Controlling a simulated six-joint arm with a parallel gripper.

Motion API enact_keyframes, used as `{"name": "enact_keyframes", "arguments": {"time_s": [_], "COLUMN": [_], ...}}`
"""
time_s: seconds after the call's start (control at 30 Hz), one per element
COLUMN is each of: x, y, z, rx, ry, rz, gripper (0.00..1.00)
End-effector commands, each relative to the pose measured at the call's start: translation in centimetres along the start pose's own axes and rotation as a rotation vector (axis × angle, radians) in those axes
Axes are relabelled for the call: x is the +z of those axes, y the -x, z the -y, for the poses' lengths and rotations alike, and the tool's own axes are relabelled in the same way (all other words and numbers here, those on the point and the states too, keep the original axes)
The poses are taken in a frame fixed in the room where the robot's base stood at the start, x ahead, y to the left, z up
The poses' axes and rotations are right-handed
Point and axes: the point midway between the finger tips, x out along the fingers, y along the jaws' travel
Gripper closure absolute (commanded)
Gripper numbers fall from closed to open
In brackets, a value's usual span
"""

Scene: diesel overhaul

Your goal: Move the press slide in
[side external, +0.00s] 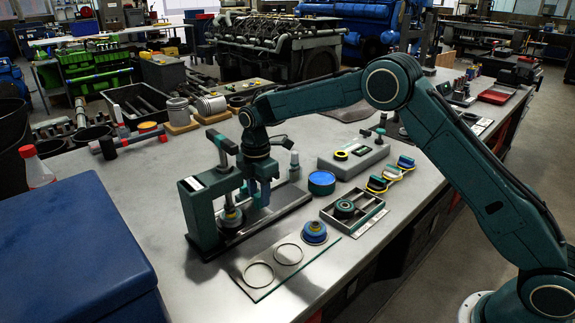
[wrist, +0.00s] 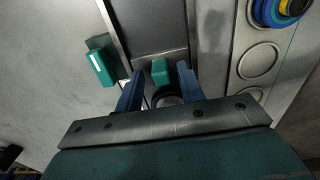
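The press (side external: 203,210) is a dark green frame with a hand lever on top, standing at the left end of a long dark base plate (side external: 290,203). My gripper (side external: 259,200) points down over this base, just right of the press ram. In the wrist view its two blue fingers (wrist: 159,88) are spread, one on each side of a small green block (wrist: 160,71) that seems to be the slide's grip. Gaps show between block and fingers. The grey slide or base surface (wrist: 150,25) runs away beyond it. My gripper body hides the press in the wrist view.
A clear plate with rings (side external: 262,275) and a blue-topped part (side external: 314,232) lies in front of the press. A small bottle (side external: 294,166) stands behind the base. A blue tin (side external: 321,183) and a parts tray (side external: 370,205) are to the right.

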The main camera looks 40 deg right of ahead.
Motion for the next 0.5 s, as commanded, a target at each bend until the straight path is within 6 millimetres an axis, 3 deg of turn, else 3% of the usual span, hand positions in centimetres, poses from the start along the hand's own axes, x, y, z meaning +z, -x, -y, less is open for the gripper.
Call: {"name": "enact_keyframes", "arguments": {"time_s": [0.5], "x": [0.0], "y": [4.2], "z": [0.0], "rx": [0.001], "ry": [0.000], "rz": [0.000], "gripper": [0.62]}}
